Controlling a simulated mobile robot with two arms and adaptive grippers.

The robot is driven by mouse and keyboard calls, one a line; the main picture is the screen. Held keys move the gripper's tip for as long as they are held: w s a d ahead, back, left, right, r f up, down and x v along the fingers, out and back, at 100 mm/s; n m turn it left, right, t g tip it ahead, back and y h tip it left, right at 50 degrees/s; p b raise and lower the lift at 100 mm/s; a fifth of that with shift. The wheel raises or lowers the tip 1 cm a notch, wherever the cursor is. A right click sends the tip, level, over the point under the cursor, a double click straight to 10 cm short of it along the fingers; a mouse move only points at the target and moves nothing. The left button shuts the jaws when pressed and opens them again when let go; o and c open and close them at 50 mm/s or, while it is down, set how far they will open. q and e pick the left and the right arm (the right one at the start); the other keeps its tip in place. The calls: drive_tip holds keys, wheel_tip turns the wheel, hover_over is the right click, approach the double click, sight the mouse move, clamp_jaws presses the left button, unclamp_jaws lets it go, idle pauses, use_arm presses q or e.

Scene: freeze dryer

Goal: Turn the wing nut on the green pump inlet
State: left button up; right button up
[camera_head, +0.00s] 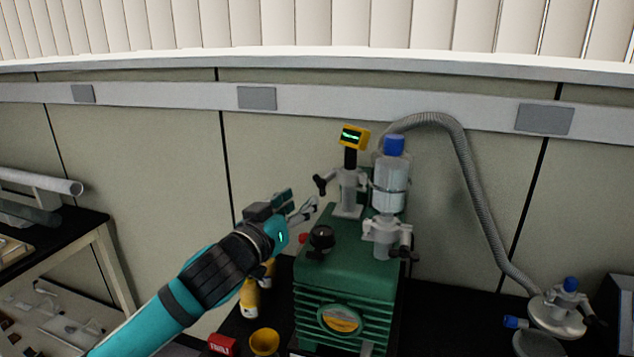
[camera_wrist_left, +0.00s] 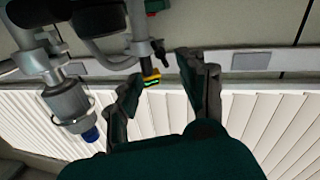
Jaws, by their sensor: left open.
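The green pump (camera_head: 345,262) stands on the dark bench. On its top, a grey inlet fitting (camera_head: 349,190) has a clamp with a dark wing nut (camera_head: 320,184) sticking out to the left. A second dark wing nut (camera_head: 404,254) is on the clamp under the clear bottle. My left gripper (camera_head: 303,209) is open and empty, just left of the inlet fitting and a little below its wing nut. In the left wrist view, its fingers (camera_wrist_left: 166,82) are spread, and a dark wing nut (camera_wrist_left: 158,50) shows beyond the gap, apart from them. My right gripper is not in view.
A yellow gauge (camera_head: 354,137) tops the inlet fitting. A clear bottle with a blue cap (camera_head: 394,145) and a grey hose (camera_head: 465,150) are close to its right. A black knob (camera_head: 321,238) sits below my gripper. Yellow bottles (camera_head: 249,298) stand left of the pump.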

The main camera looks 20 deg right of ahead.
sight(318, 187)
use_arm(q)
drive_tip(key=p+x, duration=0.1)
drive_tip(key=x, duration=0.7)
drive_tip(key=shift+w, duration=0.1)
clamp_jaws()
